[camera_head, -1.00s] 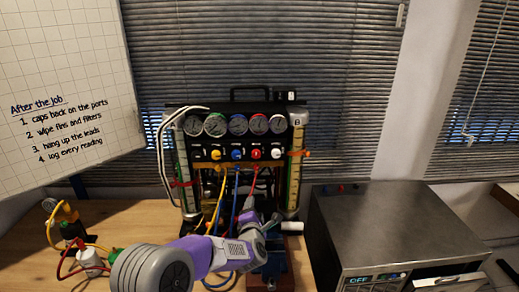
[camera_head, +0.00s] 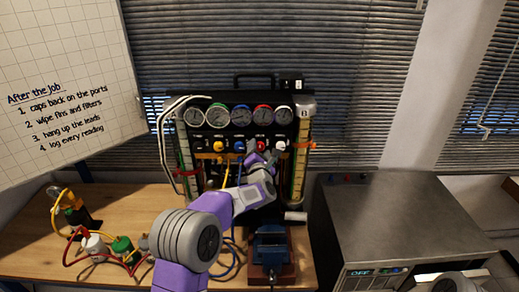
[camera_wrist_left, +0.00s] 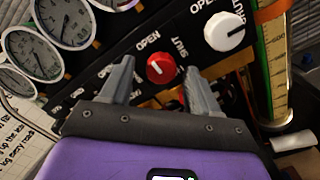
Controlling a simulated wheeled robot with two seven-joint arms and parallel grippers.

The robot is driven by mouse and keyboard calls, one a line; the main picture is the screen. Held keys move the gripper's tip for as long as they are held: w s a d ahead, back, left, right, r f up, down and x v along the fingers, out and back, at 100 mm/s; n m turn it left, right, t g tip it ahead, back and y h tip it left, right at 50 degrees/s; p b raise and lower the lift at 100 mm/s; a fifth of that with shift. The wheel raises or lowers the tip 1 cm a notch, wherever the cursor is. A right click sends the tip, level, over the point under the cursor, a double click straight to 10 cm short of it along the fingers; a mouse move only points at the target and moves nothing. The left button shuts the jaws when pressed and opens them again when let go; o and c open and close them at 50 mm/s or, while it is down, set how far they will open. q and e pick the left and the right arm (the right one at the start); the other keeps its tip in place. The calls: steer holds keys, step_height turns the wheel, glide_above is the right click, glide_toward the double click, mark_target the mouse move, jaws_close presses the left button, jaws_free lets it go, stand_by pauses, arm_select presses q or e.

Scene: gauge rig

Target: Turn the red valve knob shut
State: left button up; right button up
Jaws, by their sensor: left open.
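The red valve knob (camera_head: 260,145) is in the row of knobs under the gauges on the black panel (camera_head: 200,140). In the left wrist view the red knob (camera_wrist_left: 160,68) sits between the words OPEN and SHUT. My left gripper (camera_head: 259,158) is open in front of the panel at the red knob. In the left wrist view its two fingers (camera_wrist_left: 159,72) stand to either side of the knob, with gaps showing. Whether the fingertips reach the knob's depth is unclear.
A white knob (camera_wrist_left: 223,31) is close to the right of the red one, with blue (camera_head: 239,146) and yellow (camera_head: 218,146) knobs to its left. Hoses hang below. A blue vise (camera_head: 271,248) stands in front; a metal box (camera_head: 400,215) is at right.

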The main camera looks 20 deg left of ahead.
arm_select(q)
steer(key=shift+w, duration=0.2)
steer(key=shift+c, duration=0.3)
steer(key=c, duration=1)
